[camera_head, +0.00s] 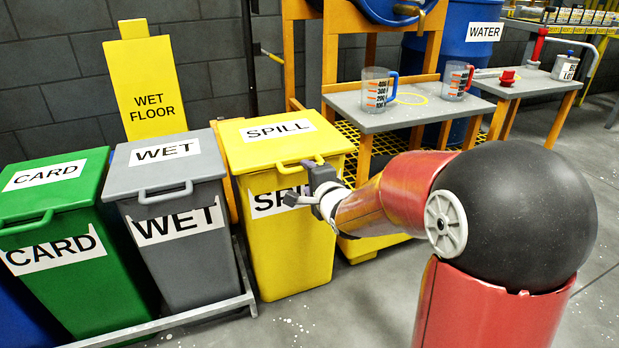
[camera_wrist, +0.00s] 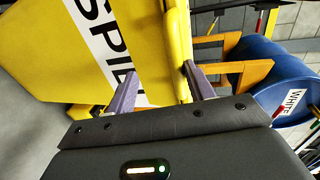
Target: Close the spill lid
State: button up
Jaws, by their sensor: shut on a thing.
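The yellow spill bin (camera_head: 292,250) stands right of the grey bin. Its yellow spill lid (camera_head: 250,150) lies about level over the bin's top; I cannot tell whether a small gap is left at the front. The lid's handle (camera_head: 290,166) is at the front edge. In the wrist view the two fingers of my gripper (camera_wrist: 158,85) reach to the yellow lid's edge (camera_wrist: 180,40), beside the bin's labelled front (camera_wrist: 60,45). The fingertips are partly hidden there.
The grey wet bin (camera_head: 170,250) and green card bin (camera_head: 60,270) stand to the left, lids down. A yellow wet-floor sign (camera_head: 150,85) is behind. A grey table (camera_head: 400,118) with measuring jugs (camera_head: 376,92) stands behind right. Floor in front is clear.

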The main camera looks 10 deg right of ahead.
jog(key=p+v, duration=0.2)
jog(key=v, duration=0.5)
jog(key=shift+s, duration=0.4)
jog(key=shift+d+r, duration=0.1)
jog(key=s+d+r+n+g+h+p, duration=0.35)
jog(key=s+r+n+p, duration=0.25)
jog(key=s+r+n, duration=0.3)
jog(key=s+a+r+n+g+p, duration=0.1)
jog(key=s+n+g+p, duration=0.3)
jog(key=s, duration=1.2)
jog(key=n+g, duration=0.2)
jog(key=shift+a+r+n, duration=0.2)
jog(key=shift+a+n, duration=0.2)
jog(key=shift+s+y, duration=0.15)
jog(key=shift+y, duration=0.1)
